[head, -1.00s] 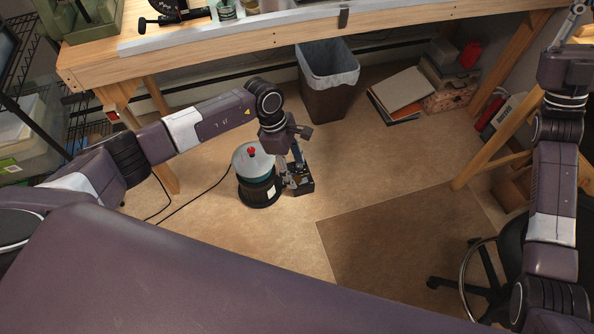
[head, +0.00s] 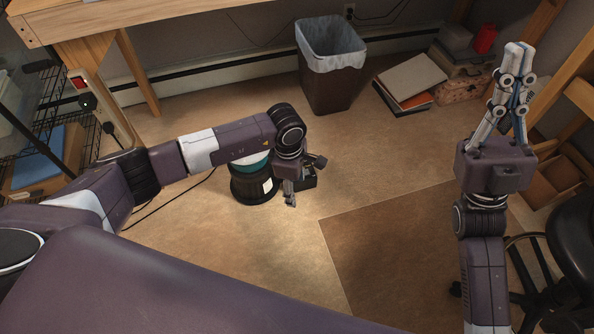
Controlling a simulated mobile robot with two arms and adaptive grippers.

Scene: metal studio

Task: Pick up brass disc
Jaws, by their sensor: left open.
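I cannot make out a brass disc in the head view. My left gripper (head: 290,203) hangs low over the floor, pointing down, partly hidden by its own wrist. It is open, and I see nothing between its fingers. It is just right of a dark and teal canister (head: 250,188), whose top my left arm covers. A small dark boxy item (head: 309,178) shows behind the gripper. My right gripper (head: 518,50) is raised at the right, with its fingers pointing up the picture, their tips together and nothing visible between them.
A bin with a pale liner (head: 329,95) stands under the wooden workbench (head: 75,21). Books and folders (head: 414,80) lie right of it. A black stool (head: 575,240) stands at the lower right.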

